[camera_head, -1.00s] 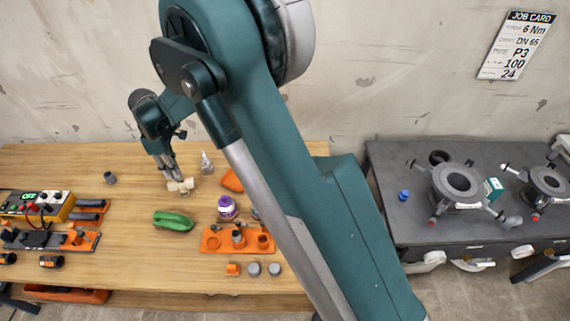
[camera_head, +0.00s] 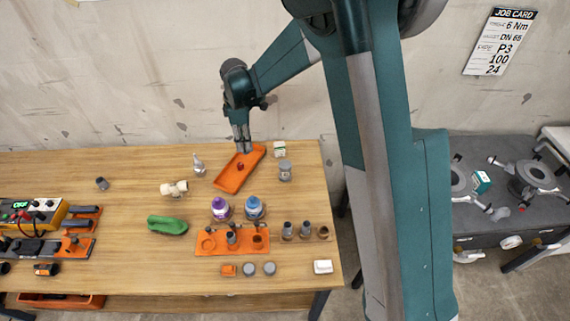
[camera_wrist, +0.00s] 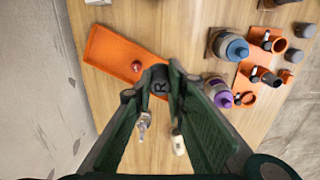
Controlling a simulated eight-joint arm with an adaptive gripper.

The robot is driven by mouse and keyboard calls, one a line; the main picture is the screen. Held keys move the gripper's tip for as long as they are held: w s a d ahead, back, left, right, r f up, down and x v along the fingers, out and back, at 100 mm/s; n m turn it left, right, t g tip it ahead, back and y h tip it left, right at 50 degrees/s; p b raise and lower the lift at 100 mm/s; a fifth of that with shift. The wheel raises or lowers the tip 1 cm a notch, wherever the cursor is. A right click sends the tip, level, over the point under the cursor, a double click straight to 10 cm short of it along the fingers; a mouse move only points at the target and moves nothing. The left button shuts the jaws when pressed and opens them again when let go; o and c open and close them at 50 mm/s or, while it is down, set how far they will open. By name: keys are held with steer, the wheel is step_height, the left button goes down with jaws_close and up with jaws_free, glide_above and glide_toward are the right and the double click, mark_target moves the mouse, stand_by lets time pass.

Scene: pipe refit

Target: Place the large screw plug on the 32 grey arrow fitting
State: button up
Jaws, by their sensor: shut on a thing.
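My gripper (camera_head: 242,144) hangs over the far end of the orange tray. In the wrist view its fingertips (camera_wrist: 160,84) are closed on a small dark grey piece (camera_wrist: 159,80) marked with an R. I cannot tell whether this is the large screw plug; the fingers hide its sides. Grey fittings stand on the bench: one in the orange holder (camera_head: 232,237), others to its right, such as this fitting (camera_head: 305,229). Their sizes and arrows are too small to read, so I cannot tell which is the 32 grey arrow fitting.
The orange tray (camera_head: 228,182) holds a small red part (camera_head: 241,167). A purple-topped bottle (camera_head: 220,208) and a blue-topped bottle (camera_head: 254,207) stand behind the holder. A white fitting (camera_head: 173,188) and a green pouch (camera_head: 168,225) lie to the left.

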step_height(320, 180, up, 2)
glide_above(285, 164)
steer(key=shift+p, duration=0.35)
steer(key=shift+f, duration=0.1)
steer(key=shift+f, duration=3.05)
steer(key=shift+f, duration=0.1)
steer(key=shift+f, duration=1.8)
steer(key=shift+f, duration=0.15)
steer(key=o, duration=0.8)
